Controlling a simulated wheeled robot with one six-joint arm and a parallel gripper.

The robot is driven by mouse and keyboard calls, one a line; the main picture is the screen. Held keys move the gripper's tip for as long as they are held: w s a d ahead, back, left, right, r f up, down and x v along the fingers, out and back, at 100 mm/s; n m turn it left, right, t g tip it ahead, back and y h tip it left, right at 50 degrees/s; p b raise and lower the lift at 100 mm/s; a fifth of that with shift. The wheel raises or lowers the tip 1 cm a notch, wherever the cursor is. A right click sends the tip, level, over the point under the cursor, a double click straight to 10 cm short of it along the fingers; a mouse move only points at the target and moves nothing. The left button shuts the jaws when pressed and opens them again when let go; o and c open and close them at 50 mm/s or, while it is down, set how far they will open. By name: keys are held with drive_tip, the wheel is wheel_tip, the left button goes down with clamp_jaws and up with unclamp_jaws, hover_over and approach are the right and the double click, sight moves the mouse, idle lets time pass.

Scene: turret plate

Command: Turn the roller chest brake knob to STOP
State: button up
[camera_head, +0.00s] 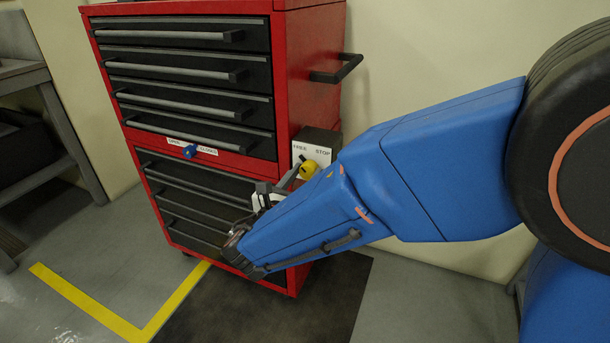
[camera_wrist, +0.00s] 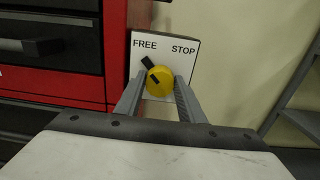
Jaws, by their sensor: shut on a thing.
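The brake knob is yellow with a black pointer (camera_wrist: 160,80); it sits on a white plate marked FREE at left and STOP at right (camera_wrist: 181,61). In the wrist view the pointer leans up and left, toward FREE. My gripper (camera_wrist: 160,87) is shut on the knob, with one grey finger on each side of it. In the head view the knob (camera_head: 308,169) shows on the plate at the side of the red roller chest (camera_head: 295,80), partly hidden by my blue arm. My gripper's fingers (camera_head: 295,178) are partly hidden there.
A blue knob (camera_head: 190,151) with a label is on the chest's front, between black drawers. A black side handle (camera_head: 338,69) juts out above the plate. A grey bench (camera_head: 48,90) stands at left. Yellow tape (camera_head: 90,302) marks the floor.

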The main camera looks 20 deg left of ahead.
drive_tip(key=m, duration=0.4)
drive_tip(key=shift+m, duration=0.3)
drive_tip(key=m, duration=0.4)
drive_tip(key=shift+d+m, duration=0.1)
drive_tip(key=shift+m, duration=0.2)
drive_tip(key=m, duration=0.4)
drive_tip(key=shift+f+m, duration=0.1)
drive_tip(key=shift+m, duration=0.2)
drive_tip(key=shift+f+m, duration=0.1)
drive_tip(key=shift+m, duration=2)
drive_tip(key=o, duration=1)
drive_tip(key=shift+o, duration=0.2)
drive_tip(key=s+a, duration=0.1)
drive_tip(key=s, duration=1.6)
drive_tip(key=shift+s+a, duration=0.15)
drive_tip(key=shift+s, duration=0.05)
